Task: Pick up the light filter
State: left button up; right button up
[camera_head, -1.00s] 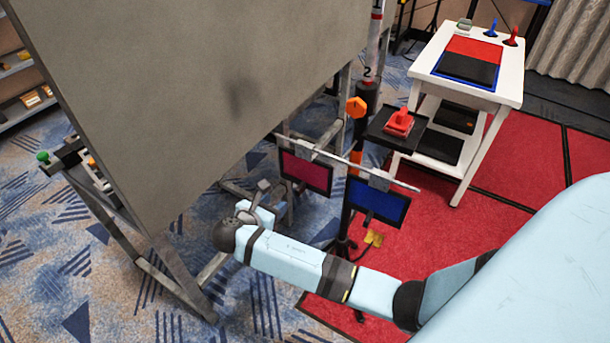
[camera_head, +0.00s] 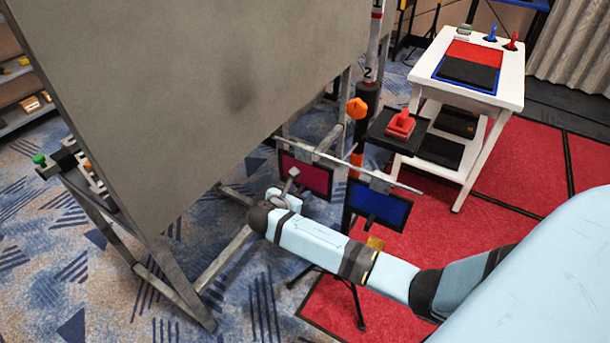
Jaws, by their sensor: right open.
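Two framed colour panels that look like light filters hang from a metal bar on a stand. The magenta filter (camera_head: 312,178) is on the left and the blue filter (camera_head: 380,205) is on the right. My right arm reaches in from the lower right. Its open gripper (camera_head: 291,178) is at the lower left part of the magenta filter in the picture. The small gripper overlaps the panel's edge, and I cannot tell whether it touches. The arm hides part of the stand below. My left gripper is not in view.
A large grey panel (camera_head: 190,100) on a metal frame stands close on the left. A black tray with a red object (camera_head: 401,124) is behind the filters. A white table (camera_head: 510,75) with coloured panels stands at the back right. An orange knob (camera_head: 357,108) sits on the stand.

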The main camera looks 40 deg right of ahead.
grip_shut()
jog(key=shift+r, duration=0.2)
